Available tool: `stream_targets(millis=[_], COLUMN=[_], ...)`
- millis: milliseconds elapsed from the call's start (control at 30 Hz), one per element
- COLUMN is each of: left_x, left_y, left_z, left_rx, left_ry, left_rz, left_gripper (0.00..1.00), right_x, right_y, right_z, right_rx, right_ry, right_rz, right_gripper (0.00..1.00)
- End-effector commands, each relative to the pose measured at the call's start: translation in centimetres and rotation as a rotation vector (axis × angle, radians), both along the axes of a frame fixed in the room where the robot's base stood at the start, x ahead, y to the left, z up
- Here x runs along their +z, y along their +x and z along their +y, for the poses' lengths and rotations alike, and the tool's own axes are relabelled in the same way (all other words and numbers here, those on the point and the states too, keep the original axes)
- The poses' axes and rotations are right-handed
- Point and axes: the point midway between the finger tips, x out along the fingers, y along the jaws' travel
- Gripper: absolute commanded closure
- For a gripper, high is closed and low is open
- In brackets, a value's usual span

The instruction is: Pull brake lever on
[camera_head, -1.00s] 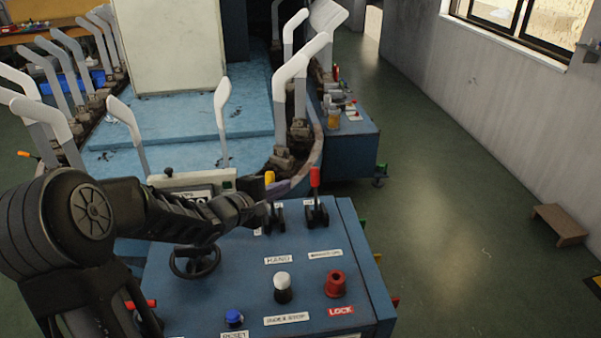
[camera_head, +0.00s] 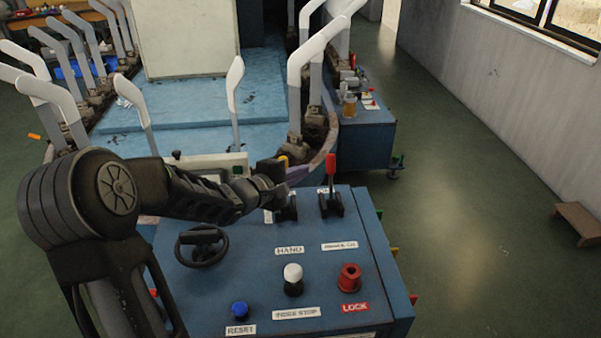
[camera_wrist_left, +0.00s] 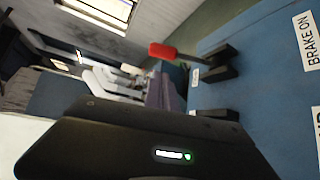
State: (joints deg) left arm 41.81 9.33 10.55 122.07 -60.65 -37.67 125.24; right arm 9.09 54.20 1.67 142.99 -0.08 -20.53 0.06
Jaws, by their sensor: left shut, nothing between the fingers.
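A lever with a red handle (camera_head: 331,172) stands upright on a black base at the back right of the blue control panel (camera_head: 250,270). The red handle also shows in the left wrist view (camera_wrist_left: 175,53), beside a white "BRAKE ON" label (camera_wrist_left: 308,40). A yellow-tipped lever (camera_head: 283,160) stands to its left, its shaft partly hidden by my left gripper. My left gripper (camera_head: 272,172) is shut and empty, in front of the yellow-tipped lever and left of the red one. Whether it touches the yellow lever cannot be told. My right gripper is not in view.
The panel also bears a black handwheel (camera_head: 202,245), a white knob (camera_head: 293,274), a red lock knob (camera_head: 349,277) and a blue reset button (camera_head: 239,310). Pale sock boards (camera_head: 306,70) stand behind. Open floor (camera_head: 470,240) lies to the right.

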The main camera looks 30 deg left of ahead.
Motion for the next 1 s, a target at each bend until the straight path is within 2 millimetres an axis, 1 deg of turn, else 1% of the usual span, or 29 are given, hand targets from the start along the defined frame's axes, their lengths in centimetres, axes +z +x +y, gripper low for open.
stream_targets(millis=[33,300,433,600,1000], left_x=[-0.4,-1.5,-1.8,-2.0,-2.0], left_y=[0.8,5.2,6.7,7.5,7.5], left_z=[-0.2,-0.9,-1.1,-1.2,-1.2], left_rx=[-0.002,-0.003,-0.002,0.000,0.000], left_ry=[-0.002,-0.003,-0.001,-0.001,0.003], left_rz=[0.001,0.001,0.001,0.000,-0.003], left_gripper=[1.00,1.00,1.00,1.00,1.00], right_x=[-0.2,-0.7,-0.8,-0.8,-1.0], right_y=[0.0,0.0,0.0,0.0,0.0], right_z=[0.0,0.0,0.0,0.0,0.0], right_rx=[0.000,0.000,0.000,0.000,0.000], right_ry=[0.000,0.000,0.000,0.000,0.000], right_rz=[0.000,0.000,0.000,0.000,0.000], right_gripper=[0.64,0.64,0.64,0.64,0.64])
